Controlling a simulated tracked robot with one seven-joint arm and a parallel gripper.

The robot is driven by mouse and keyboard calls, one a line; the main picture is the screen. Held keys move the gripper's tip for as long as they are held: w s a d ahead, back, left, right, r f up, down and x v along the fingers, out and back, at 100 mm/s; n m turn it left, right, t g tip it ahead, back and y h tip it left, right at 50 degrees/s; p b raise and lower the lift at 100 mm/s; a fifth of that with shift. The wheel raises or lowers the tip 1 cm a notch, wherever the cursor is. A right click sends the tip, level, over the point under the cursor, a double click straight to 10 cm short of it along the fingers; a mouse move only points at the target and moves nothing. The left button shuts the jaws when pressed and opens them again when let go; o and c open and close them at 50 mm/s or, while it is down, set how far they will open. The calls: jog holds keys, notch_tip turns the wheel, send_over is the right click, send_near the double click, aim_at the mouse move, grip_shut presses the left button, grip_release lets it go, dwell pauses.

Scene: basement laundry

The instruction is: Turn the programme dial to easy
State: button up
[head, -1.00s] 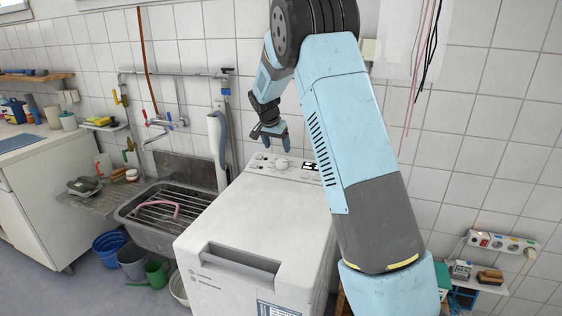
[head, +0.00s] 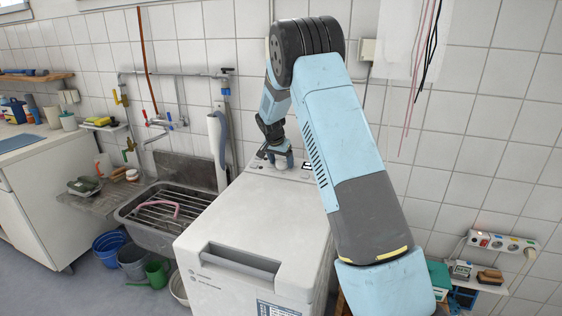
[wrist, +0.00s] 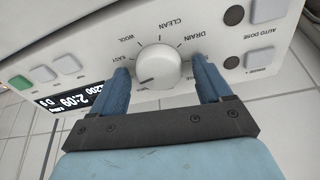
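The programme dial (wrist: 158,65) is a round white knob on the washer's control panel in the wrist view. A dark mark shows on its lower left. Labels around it include WOOL, CLEAN and DRAIN, and a word that looks like EASY at its left. My gripper (wrist: 160,66) is open, with one blue finger on each side of the dial and a small gap visible at each side. In the head view my gripper (head: 281,160) is down at the panel at the back of the white washer (head: 250,220) and hides the dial.
On the panel are a lit display (wrist: 78,103), several buttons such as a green one (wrist: 20,82), and an AUTO DOSE button (wrist: 258,58). A sink (head: 155,235) stands left of the washer. The tiled wall is close behind.

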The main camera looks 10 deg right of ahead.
jog(key=c, duration=1)
jog(key=shift+o, duration=0.2)
jog(key=shift+m, duration=0.3)
jog(key=m, duration=0.3)
jog(key=shift+m+g, duration=0.4)
jog(key=shift+m, duration=1.8)
jog(key=o, duration=1)
